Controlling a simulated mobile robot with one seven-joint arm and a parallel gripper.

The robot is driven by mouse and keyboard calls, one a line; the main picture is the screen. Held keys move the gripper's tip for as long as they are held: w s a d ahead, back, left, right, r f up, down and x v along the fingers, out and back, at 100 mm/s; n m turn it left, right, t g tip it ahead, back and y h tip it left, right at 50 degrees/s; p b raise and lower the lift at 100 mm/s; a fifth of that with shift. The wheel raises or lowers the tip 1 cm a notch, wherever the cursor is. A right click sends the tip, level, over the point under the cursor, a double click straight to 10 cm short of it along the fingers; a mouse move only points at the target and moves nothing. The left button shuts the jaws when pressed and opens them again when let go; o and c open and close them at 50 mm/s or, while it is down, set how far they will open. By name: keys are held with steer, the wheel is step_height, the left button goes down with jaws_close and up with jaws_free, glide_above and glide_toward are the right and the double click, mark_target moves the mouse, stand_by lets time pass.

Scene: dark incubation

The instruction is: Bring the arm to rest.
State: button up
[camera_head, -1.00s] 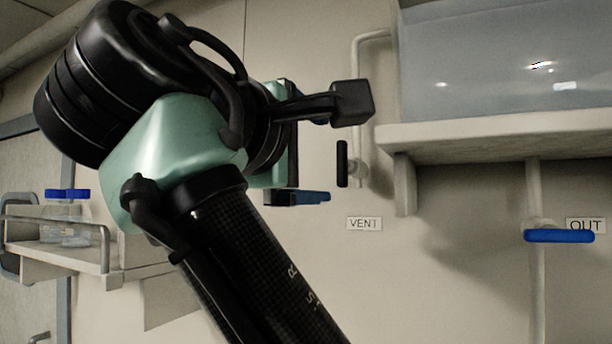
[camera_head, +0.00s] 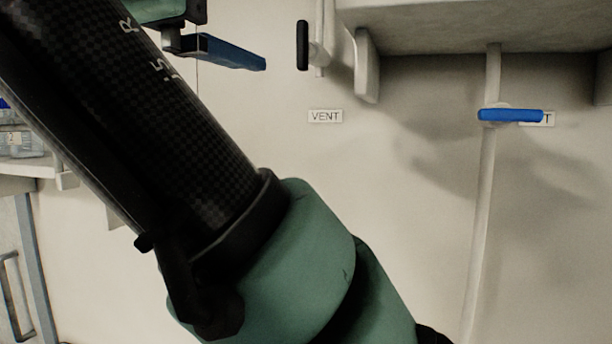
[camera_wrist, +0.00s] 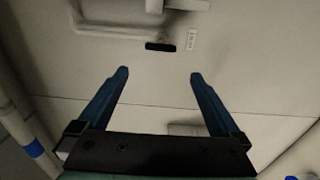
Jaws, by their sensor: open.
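My gripper (camera_wrist: 158,75) shows in the wrist view with its two blue fingers wide apart and nothing between them. It faces the pale wall, with the black vent handle (camera_wrist: 160,46) beyond the fingertips. In the head view one blue finger of my gripper (camera_head: 232,53) shows at the top, left of the black vent handle (camera_head: 303,45). The rest of the gripper is cut off by the top edge. My dark arm link crosses the left and middle of the head view.
The VENT label (camera_head: 325,116) is on the wall below its handle. A blue handle (camera_head: 511,115) sits across a vertical pipe (camera_head: 484,200) at right, partly covering its label. A pale shelf (camera_head: 480,25) juts out above. Bottles (camera_head: 22,142) stand at far left.

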step_height(320, 180, down, 7)
steer(key=a+m+t+y+b, duration=0.2)
steer(key=m+t+y, duration=0.3)
steer(key=y, duration=0.3)
steer(key=s+d+f+m+t+h, duration=0.2)
steer(key=s+d+f+m+t, duration=0.3)
steer(key=s+d+m, duration=0.2)
steer(key=s+m, duration=0.2)
steer(key=shift+s+d+m+h+b, duration=0.3)
steer(key=shift+d+h+b, duration=0.1)
